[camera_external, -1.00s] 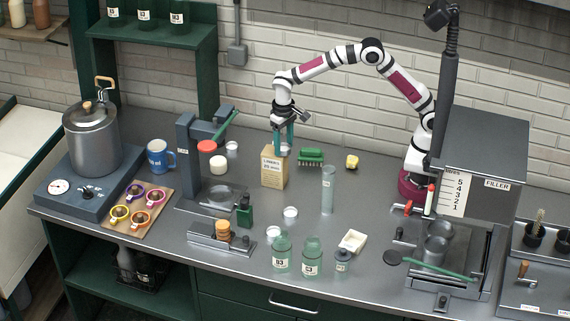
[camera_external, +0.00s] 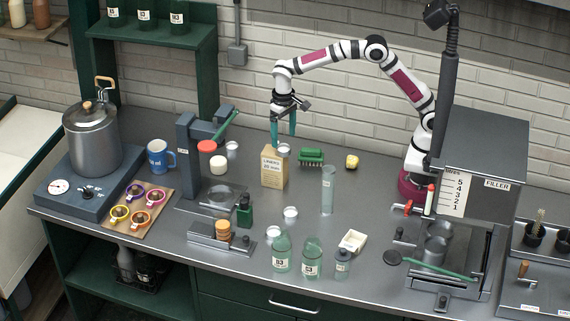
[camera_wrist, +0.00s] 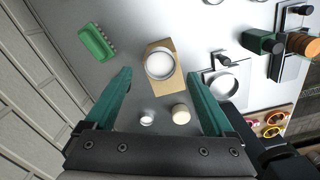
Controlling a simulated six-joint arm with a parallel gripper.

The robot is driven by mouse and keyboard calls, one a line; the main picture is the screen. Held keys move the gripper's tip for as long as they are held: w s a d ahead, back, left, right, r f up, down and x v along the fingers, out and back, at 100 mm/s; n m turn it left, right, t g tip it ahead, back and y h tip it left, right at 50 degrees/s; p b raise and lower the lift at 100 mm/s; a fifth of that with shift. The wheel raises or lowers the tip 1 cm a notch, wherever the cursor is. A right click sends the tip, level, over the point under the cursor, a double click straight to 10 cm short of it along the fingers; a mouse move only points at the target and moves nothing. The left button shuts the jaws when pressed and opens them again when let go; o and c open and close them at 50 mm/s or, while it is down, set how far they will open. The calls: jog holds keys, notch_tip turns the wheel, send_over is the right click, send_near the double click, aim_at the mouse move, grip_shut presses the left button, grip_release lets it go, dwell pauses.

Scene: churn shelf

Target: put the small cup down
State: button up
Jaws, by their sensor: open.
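The small cup (camera_external: 284,150) is a whitish, round, shallow cup that appears to rest on top of the tan labelled box (camera_external: 272,170). In the wrist view the small cup (camera_wrist: 159,65) lies within the outline of the box (camera_wrist: 165,88), seen from above. My gripper (camera_external: 283,140) is open and empty just above the cup, its green fingers apart. In the wrist view my gripper (camera_wrist: 160,77) has one finger on each side of the box, clear of the cup.
A green brush (camera_external: 311,156) and a yellow lump (camera_external: 352,161) lie to the right of the box. A clear cylinder (camera_external: 328,190) stands in front. A press (camera_external: 188,150) and a white-lidded jar (camera_external: 219,165) stand left. Similar cups (camera_external: 291,213) sit nearer the front.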

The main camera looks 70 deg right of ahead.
aim_at(284, 150)
notch_tip(284, 150, up, 8)
jog(key=s+d+r, duration=0.2)
jog(key=s+d, duration=0.1)
jog(key=s, duration=0.3)
jog(key=s+d+r, duration=0.1)
jog(key=s+d, duration=0.3)
jog(key=s, duration=0.3)
jog(key=s+d+f+y, duration=0.1)
jog(key=s+f, duration=0.2)
jog(key=s, duration=0.6)
jog(key=s+d+f+m, duration=0.1)
jog(key=s+f, duration=0.2)
jog(key=s, duration=0.6)
jog(key=shift+s+d+f+y, duration=0.3)
jog(key=shift+s+f+y, duration=0.05)
jog(key=shift+f+y, duration=0.05)
